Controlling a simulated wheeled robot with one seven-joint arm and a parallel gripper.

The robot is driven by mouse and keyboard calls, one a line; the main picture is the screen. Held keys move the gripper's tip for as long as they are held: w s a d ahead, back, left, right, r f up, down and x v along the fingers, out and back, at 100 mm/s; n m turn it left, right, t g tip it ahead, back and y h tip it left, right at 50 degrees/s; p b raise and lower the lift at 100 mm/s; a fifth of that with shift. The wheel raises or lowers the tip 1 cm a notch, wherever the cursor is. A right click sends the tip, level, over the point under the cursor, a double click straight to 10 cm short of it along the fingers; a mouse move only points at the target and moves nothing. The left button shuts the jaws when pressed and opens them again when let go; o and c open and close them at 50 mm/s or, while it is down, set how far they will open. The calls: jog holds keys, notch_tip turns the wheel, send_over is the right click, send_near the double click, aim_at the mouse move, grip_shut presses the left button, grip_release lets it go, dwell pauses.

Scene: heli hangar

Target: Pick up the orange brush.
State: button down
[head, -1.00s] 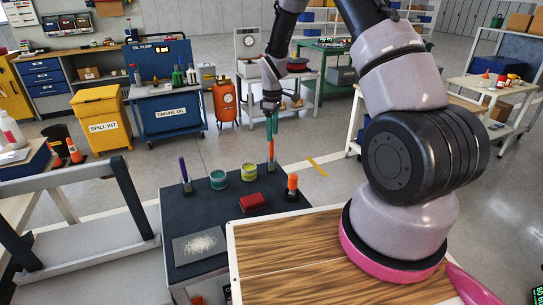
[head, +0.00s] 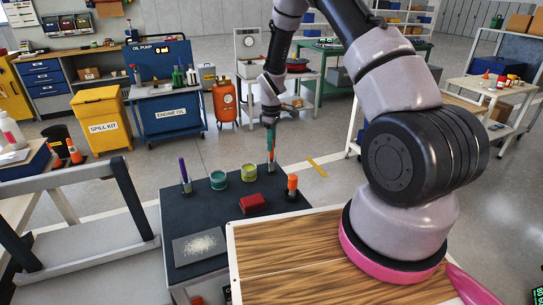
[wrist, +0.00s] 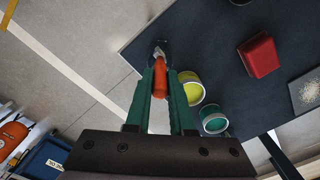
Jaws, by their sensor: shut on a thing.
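The orange brush stands near the far edge of the dark table top. In the wrist view its orange handle (wrist: 161,80) lies between the two green fingers, with a grey part and a dark holder at its far end. My gripper (head: 271,147) is shut on the handle, low over the table in the head view. The fingers hide most of the brush there. I cannot tell whether its lower end is still inside the holder.
A purple-handled item (head: 183,170) stands left. Teal (head: 218,180) and yellow-green (head: 249,172) cans, a red block (head: 252,203) and an upright orange-topped item (head: 292,182) are close by. A grey plate (head: 200,246) lies in front. A wooden top (head: 300,250) adjoins.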

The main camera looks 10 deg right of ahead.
jog(key=shift+r, duration=0.1)
notch_tip(320, 180, up, 10)
jog(key=shift+f, duration=0.1)
dwell(0.3)
jog(key=shift+a, duration=0.1)
dwell(1.4)
